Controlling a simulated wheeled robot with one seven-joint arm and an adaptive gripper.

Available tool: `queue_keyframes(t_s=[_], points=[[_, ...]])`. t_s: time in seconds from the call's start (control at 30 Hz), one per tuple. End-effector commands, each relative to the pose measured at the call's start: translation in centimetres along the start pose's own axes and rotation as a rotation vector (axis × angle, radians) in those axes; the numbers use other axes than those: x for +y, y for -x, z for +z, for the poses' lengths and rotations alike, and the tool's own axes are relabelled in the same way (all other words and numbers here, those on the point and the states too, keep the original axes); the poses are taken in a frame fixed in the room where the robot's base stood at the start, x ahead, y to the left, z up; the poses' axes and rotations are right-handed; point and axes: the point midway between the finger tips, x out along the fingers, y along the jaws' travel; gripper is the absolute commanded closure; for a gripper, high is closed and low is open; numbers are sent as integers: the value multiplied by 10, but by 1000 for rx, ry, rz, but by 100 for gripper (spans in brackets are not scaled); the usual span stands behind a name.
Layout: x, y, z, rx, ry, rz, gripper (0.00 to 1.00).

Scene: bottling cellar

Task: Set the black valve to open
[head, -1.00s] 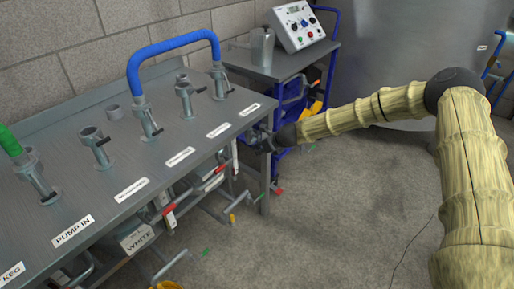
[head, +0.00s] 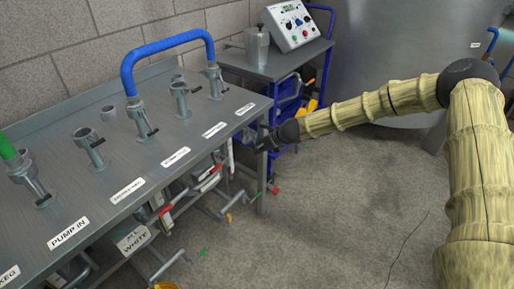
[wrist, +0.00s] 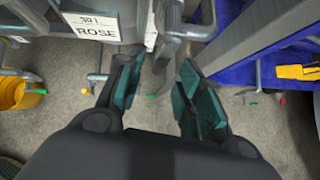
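My gripper (head: 264,141) is at the right end of the steel table (head: 120,112), just below its top edge. In the wrist view my gripper (wrist: 156,82) is open, its teal finger pads apart with nothing held. A white lever (wrist: 151,24) and grey pipework show beyond the fingertips. I cannot tell which valve is the black valve; no clearly black handle shows under the table. Red handles (head: 165,210) show there. A white lever (head: 231,155) hangs near my gripper.
A blue hose (head: 165,45) arches between two table stubs. A blue cart (head: 290,68) with a control box (head: 297,22) stands behind my gripper. A yellow bucket (wrist: 20,93) and a ROSE sign (wrist: 93,22) are left in the wrist view. The floor on the right is clear.

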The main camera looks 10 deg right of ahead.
Motion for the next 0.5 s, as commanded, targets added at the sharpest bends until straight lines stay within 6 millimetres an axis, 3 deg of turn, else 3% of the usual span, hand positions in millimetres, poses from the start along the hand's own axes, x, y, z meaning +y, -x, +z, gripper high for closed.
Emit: queue_keyframes(t_s=[0.2,0.5], points=[[-1,36,0,-1,-1,0,64],[-1,71,0,-1,-1,-1,64]])
